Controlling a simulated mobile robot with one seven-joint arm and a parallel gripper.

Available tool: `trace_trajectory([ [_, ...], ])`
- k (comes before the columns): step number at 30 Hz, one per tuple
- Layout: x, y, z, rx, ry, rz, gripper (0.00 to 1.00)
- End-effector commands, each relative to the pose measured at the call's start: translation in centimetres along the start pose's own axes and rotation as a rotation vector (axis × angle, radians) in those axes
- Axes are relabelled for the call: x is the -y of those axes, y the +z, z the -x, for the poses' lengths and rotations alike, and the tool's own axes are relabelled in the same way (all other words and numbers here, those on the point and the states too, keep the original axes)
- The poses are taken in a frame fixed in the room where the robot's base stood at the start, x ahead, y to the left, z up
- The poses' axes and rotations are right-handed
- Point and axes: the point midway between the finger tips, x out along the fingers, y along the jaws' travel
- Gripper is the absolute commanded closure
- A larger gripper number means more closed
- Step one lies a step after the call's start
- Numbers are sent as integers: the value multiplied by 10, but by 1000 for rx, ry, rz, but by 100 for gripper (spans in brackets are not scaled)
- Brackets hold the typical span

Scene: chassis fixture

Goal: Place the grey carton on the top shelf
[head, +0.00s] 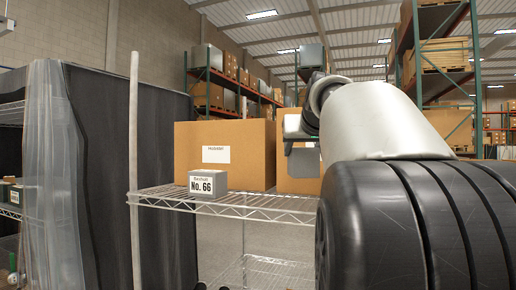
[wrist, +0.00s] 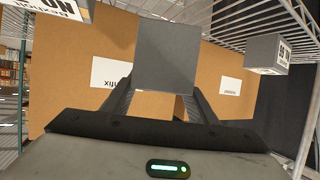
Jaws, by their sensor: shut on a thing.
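A plain grey carton (wrist: 178,60) is between the two fingers of my gripper (wrist: 161,84) in the wrist view. My gripper is shut on it, and its flat grey face is in front of large brown boxes. In the head view my arm reaches over the right part of the wire shelf (head: 262,205). There my gripper (head: 297,140) is partly hidden by my own arm, and I cannot clearly separate the carton from it. The carton appears above the shelf deck.
A large brown box (head: 225,150) stands on the shelf, with a second (head: 297,181) to its right. A small grey box labelled No. 66 (head: 208,184) sits at the front edge. A pale post (head: 134,165) and dark curtain (head: 135,170) are at left.

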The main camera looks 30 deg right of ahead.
Motion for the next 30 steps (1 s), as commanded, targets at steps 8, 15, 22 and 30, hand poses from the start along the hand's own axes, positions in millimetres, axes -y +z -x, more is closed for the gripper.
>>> trace_trajectory([
  [8, 0, 32, -13, -2, 0, -1, 83],
  [15, 0, 50, -21, -3, 0, -1, 83],
  [22, 0, 56, -23, -3, 0, 0, 83],
  [30, 0, 56, -23, -3, 0, 0, 83],
])
